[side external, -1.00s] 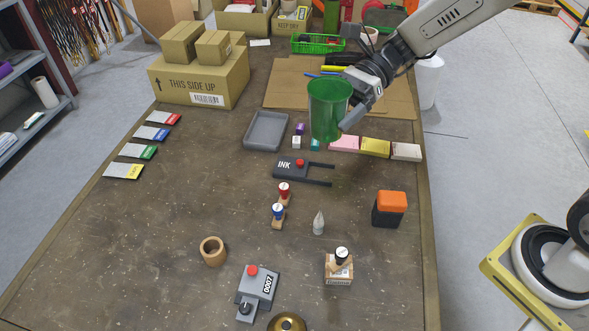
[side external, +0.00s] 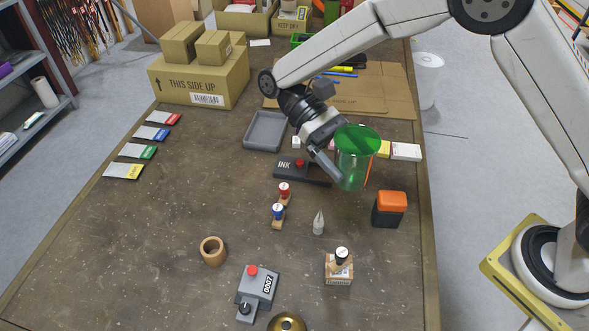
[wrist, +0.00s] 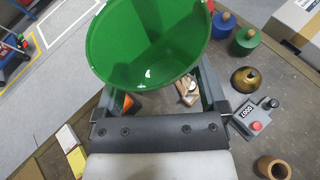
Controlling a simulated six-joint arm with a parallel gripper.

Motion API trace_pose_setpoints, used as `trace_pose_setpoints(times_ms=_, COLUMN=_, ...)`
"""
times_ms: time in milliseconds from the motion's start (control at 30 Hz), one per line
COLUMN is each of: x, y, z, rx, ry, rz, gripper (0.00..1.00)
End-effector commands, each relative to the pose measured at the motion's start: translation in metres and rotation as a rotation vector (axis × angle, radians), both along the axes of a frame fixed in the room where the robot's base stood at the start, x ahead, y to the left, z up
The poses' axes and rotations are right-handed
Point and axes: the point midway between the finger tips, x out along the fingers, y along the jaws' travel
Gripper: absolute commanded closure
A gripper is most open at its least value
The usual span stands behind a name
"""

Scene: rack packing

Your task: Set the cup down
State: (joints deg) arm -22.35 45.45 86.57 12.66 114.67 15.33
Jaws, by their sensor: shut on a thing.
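A green translucent cup (side external: 357,160) is upright in my gripper (side external: 338,172), over the right part of the table behind the orange-topped black box. My gripper is shut on it, with a finger along its side. I cannot tell from the side view whether the cup's base touches the table. In the wrist view the cup (wrist: 150,45) fills the top middle, its open mouth toward the camera, between the two fingers of my gripper (wrist: 160,90). The cup hides part of the table behind it.
The orange-topped black box (side external: 389,209) stands just in front of the cup. The INK pad (side external: 290,166), stamps (side external: 281,204) and a pointed grey bottle (side external: 319,223) are to its left. A grey tray (side external: 265,131) lies farther back. The left middle of the table is clear.

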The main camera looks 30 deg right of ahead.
Motion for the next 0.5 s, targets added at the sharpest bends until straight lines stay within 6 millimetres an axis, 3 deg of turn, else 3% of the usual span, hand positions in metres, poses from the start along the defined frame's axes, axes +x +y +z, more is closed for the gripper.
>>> trace_pose_setpoints(times_ms=500, x=-0.0017, y=-0.0056, z=-0.0041, rx=0.000, ry=0.000, rz=0.723, gripper=0.66)
